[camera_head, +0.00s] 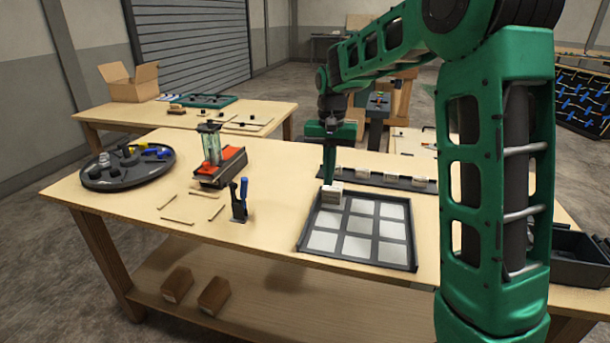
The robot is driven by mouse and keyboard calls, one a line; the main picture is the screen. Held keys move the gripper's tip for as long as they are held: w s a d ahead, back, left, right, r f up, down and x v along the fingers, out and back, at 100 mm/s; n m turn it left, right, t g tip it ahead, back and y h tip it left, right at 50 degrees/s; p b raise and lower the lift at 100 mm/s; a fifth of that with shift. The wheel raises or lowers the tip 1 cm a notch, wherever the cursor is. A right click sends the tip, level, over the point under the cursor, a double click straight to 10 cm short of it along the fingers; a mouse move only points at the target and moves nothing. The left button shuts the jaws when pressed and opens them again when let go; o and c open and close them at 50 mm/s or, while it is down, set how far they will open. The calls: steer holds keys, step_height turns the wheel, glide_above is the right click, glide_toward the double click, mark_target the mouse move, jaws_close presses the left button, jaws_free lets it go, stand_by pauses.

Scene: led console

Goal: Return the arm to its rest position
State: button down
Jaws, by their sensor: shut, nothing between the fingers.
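My gripper (329,176) hangs down from my green arm, its fingers shut with nothing between them. The block sits in the far left cell of a dark tray (300,243) with pale square cells. The arm reaches out from the right over the wooden table (120,205).
Behind the tray is a dark strip (398,181) with several small blocks. To the left are a blue-handled tool in a holder (239,205), a red-topped device (218,165) and a round black tray (92,180).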

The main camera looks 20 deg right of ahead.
steer(key=s+d+r, duration=0.1)
steer(key=s+d, duration=0.3)
steer(key=s, duration=0.5)
steer(key=s+d+r, duration=0.2)
steer(key=s+d, duration=0.2)
steer(key=s, duration=0.5)
steer(key=s+f, duration=0.2)
steer(key=s, duration=0.7)
steer(key=s+f, duration=0.3)
steer(key=s, duration=0.7)
steer(key=shift+s+d, duration=0.15)
steer(key=shift+s, duration=0.05)
steer(key=shift+w+f, duration=0.2)
steer(key=shift+w, duration=0.45)
